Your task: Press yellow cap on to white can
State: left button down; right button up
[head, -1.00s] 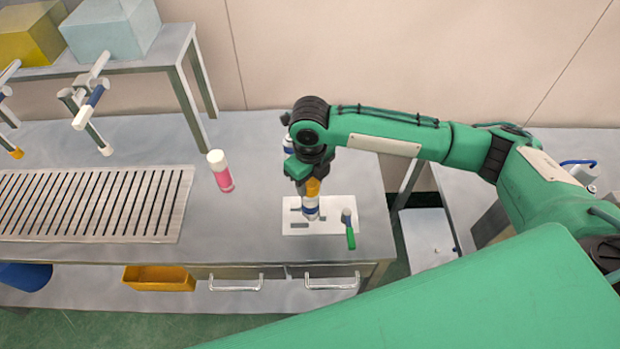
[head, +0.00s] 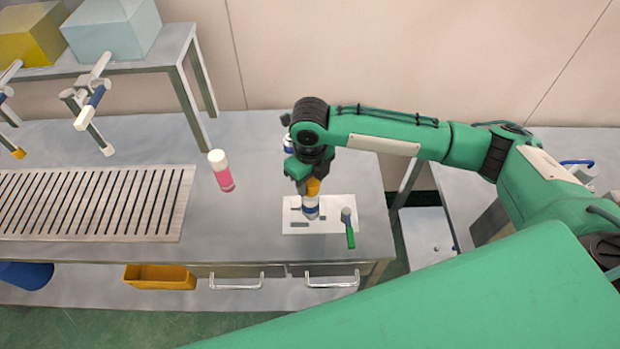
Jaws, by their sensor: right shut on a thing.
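The white can (head: 311,208) with a blue band stands upright on a white mat (head: 342,208) near the right end of the metal table. The yellow cap (head: 313,187) is at the can's top, directly above it. I cannot tell whether it is fully seated. My right gripper (head: 312,181) points down and is shut on the yellow cap. Its fingers and wrist hide part of the cap. My left gripper is not in view.
A green-handled tool (head: 349,230) lies at the mat's right side. A slotted grate (head: 95,205) covers the table's left. A blue-and-white item (head: 288,144) is partly hidden behind my wrist.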

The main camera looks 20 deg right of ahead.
jog(key=o, duration=1.6)
jog(key=shift+r, duration=0.1)
jog(key=shift+r+p, duration=3.4)
jog(key=shift+p, duration=0.05)
grip_shut()
